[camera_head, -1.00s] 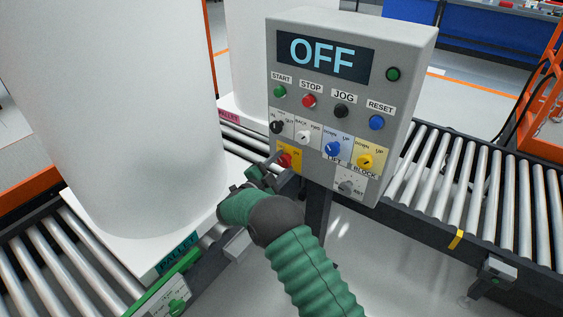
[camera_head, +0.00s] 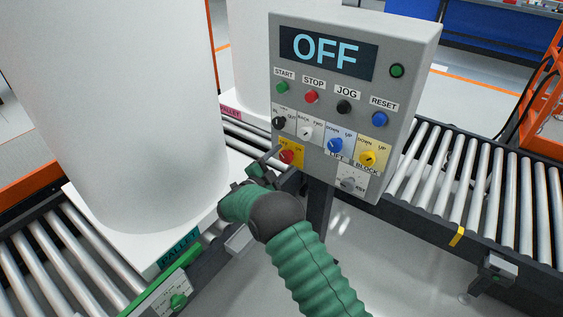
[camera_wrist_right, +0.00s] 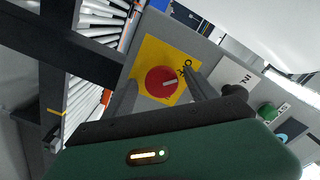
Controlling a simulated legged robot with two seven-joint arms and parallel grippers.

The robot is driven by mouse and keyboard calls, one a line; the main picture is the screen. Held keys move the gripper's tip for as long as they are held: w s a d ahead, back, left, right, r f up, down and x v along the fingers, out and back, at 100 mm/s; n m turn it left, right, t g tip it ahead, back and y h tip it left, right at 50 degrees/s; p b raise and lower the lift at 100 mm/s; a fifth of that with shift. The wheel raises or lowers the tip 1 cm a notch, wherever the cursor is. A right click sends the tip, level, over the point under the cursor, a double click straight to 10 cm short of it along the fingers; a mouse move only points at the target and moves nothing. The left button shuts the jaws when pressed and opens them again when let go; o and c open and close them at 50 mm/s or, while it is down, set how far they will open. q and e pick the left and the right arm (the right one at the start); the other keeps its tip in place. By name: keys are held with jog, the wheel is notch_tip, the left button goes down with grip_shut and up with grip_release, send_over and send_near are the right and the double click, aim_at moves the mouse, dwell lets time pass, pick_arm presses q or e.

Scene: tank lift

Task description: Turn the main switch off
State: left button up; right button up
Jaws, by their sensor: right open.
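The main switch is a red knob (camera_head: 287,156) on a yellow plate at the lower left of the grey control box (camera_head: 408,90). The box's display (camera_head: 327,52) reads OFF. In the right wrist view the red knob (camera_wrist_right: 162,82) has a pale pointer mark, and the plate's lettering is partly hidden by a finger. My right gripper (camera_head: 264,168) is open, just in front of and left of the knob. In the wrist view its fingers are on either side of the knob; contact cannot be told. My left gripper is not in view.
Other buttons and knobs, such as the blue lift knob (camera_head: 336,145) and yellow block knob (camera_head: 367,158), crowd the same panel. A large white tank (camera_head: 110,110) stands at left on a pallet. Roller conveyors (camera_head: 455,200) run on both sides.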

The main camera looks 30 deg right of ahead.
jog(key=p+v, duration=0.1)
jog(key=v, duration=1.5)
jog(key=shift+a, duration=0.45)
jog(key=shift+w, duration=0.1)
